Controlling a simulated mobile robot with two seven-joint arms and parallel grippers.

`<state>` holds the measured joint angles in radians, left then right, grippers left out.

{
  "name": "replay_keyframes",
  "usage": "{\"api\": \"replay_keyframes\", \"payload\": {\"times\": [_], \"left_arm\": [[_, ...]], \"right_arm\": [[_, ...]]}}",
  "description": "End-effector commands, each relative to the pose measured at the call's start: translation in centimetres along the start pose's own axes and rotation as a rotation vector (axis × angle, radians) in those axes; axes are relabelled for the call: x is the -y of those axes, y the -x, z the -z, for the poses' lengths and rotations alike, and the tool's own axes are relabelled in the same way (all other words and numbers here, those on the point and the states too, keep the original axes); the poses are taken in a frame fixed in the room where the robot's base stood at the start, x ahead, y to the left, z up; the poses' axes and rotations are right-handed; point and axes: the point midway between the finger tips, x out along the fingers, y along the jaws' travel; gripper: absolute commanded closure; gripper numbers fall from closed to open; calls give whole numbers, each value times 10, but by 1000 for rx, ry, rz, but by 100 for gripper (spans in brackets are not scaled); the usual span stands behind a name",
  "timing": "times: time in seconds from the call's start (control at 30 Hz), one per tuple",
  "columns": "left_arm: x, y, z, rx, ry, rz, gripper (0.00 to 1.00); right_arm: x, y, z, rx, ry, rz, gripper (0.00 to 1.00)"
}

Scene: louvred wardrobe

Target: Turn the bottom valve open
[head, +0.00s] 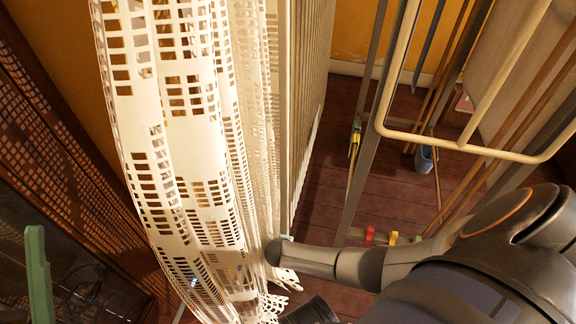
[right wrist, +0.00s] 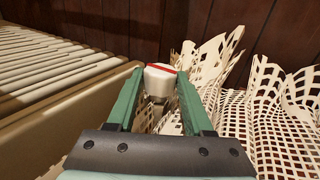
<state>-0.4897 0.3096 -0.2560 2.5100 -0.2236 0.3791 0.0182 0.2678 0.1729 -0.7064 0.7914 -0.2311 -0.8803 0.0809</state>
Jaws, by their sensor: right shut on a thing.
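The bottom valve (right wrist: 160,80) is a white knob with a red stripe, low beside the radiator in the right wrist view. My right gripper (right wrist: 158,88) has its green fingers on both sides of the knob and is shut on it. In the head view the valve is hidden behind the curtain and my right arm. One green finger of my left gripper (head: 38,272) shows at the lower left edge, away from the valve. Its other finger is not visible, so its opening cannot be told.
A white perforated curtain (head: 190,130) hangs left of the radiator (head: 308,80); its hem (right wrist: 262,110) lies close right of my right gripper. A cream tubular frame (head: 470,148) and several poles stand at the right. A dark lattice panel (head: 50,165) stands left. Some wooden floor (head: 400,195) is clear.

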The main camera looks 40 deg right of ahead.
Motion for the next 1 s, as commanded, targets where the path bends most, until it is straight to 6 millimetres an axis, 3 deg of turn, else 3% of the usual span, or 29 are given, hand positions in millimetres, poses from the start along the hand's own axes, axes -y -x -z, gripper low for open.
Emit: {"api": "replay_keyframes", "payload": {"times": [0.3,0.33,0.57,1.0], "left_arm": [[-1,0,0,0,1,-1,50],[-1,0,0,0,1,-1,50],[-1,0,0,0,3,-2,50],[1,-3,4,-1,6,2,50]], "right_arm": [[1,-1,-2,3,4,-4,100],[1,-1,-2,3,4,-4,46],[1,0,-1,2,2,-4,21],[-3,3,-1,0,1,-4,19]]}}
